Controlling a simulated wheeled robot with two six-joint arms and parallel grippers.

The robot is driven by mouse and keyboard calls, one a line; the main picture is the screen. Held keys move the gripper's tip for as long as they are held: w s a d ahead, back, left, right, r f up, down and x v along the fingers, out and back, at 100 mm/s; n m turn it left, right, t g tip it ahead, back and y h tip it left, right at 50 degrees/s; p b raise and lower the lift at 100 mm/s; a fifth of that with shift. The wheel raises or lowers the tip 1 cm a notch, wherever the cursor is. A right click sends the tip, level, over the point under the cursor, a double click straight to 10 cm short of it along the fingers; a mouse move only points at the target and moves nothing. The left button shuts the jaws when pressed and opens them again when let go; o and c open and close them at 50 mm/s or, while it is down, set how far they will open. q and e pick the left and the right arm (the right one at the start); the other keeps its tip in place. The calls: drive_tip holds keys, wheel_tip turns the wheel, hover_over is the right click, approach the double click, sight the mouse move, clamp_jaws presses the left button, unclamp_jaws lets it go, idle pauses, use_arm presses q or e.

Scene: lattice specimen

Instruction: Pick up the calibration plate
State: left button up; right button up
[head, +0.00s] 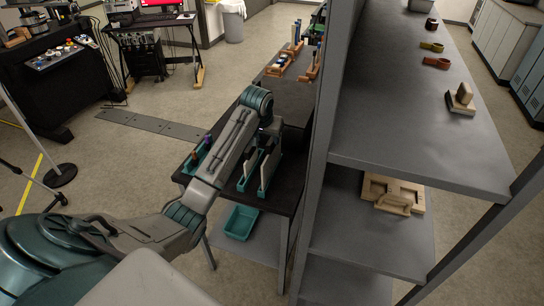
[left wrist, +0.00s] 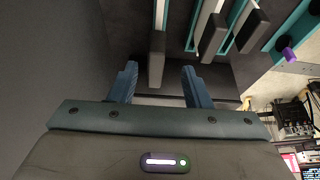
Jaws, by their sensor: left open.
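My left gripper (left wrist: 158,85) is open in the left wrist view, its two blue fingers apart. A dark block on a pale strip (left wrist: 157,62) shows between and just beyond the fingertips; I cannot tell whether they touch it. Two similar dark-ended pale pieces (left wrist: 212,40) (left wrist: 252,32) stand to its right beside teal holders. In the head view the left gripper (head: 270,138) is over the dark table, its fingers mostly hidden, near upright dark-topped pieces in a teal rack (head: 243,183). I cannot tell which piece is the calibration plate. My right gripper is not in view.
A tall grey shelf unit (head: 400,135) stands close to the right of my left arm. A purple-topped item (left wrist: 288,53) is in another teal holder. A teal bin (head: 240,222) sits on the table's lower shelf. Wooden holders (head: 280,65) stand farther back.

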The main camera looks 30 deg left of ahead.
sight(271, 142)
use_arm(q)
drive_tip(key=shift+w+f, duration=0.15)
drive_tip(key=shift+f, duration=0.15)
drive_tip(key=shift+w+f, duration=0.25)
drive_tip(key=shift+f, duration=0.05)
drive_tip(key=p+x, duration=0.3)
drive_tip(key=x, duration=0.1)
drive_tip(key=shift+d+f, duration=0.15)
drive_tip(key=shift+w+f, duration=0.1)
drive_tip(key=shift+f, duration=0.15)
drive_tip(key=shift+w+f, duration=0.1)
drive_tip(key=shift+f, duration=0.1)
clamp_jaws()
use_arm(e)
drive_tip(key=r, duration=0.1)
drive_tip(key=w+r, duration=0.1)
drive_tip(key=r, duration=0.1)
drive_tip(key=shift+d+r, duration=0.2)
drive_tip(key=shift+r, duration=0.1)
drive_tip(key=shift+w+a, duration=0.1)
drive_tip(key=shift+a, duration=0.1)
use_arm(q)
drive_tip(key=shift+r, duration=0.15)
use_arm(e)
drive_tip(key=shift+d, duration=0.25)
